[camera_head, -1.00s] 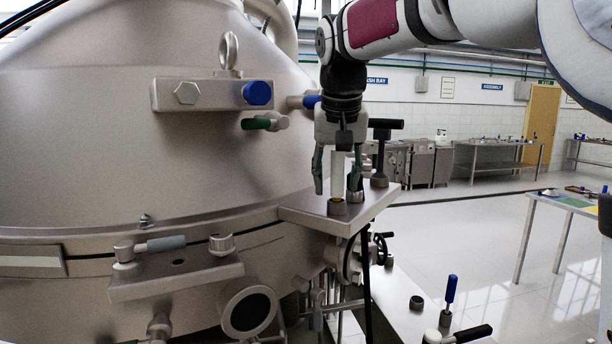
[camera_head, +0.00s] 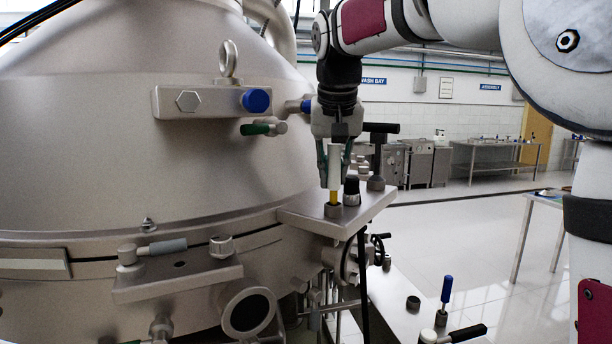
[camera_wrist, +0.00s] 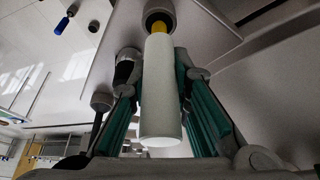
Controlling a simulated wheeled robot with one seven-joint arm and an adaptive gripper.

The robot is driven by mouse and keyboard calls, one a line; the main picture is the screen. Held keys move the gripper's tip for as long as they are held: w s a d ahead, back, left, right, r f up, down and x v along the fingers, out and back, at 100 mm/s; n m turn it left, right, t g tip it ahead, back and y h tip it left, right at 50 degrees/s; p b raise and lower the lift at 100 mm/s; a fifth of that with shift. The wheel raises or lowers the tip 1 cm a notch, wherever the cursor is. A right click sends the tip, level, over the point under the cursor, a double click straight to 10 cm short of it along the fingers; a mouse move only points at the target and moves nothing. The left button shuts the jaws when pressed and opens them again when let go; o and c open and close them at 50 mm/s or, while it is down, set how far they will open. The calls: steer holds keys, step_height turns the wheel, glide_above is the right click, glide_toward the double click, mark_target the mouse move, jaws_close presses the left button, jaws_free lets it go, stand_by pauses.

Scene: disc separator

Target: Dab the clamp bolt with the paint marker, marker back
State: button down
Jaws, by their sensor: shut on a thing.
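The paint marker (camera_head: 335,168) is a white cylinder with a yellow lower end, upright above a grey cup holder (camera_head: 333,211) on the side shelf. My gripper (camera_head: 335,172) is shut around its white body. In the wrist view the marker (camera_wrist: 160,90) stands between the green fingers (camera_wrist: 160,110), its yellow end at the cup's mouth (camera_wrist: 157,17). Whether its tip is still inside the cup is unclear. A hex bolt head (camera_head: 187,101) shows on the upper vessel bracket, and a smaller bolt (camera_head: 148,225) at the seam; I cannot tell which is the clamp bolt.
A black-capped item (camera_head: 352,190) and a black T-handle (camera_head: 377,155) stand close right of the marker on the shelf (camera_head: 300,217). A blue knob (camera_head: 256,101) and a green-tipped handle (camera_head: 262,129) project from the vessel. A lower shelf holds a blue-handled tool (camera_head: 446,290).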

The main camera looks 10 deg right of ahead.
step_height(320, 180, up, 5)
steer(key=shift+p, duration=1.1)
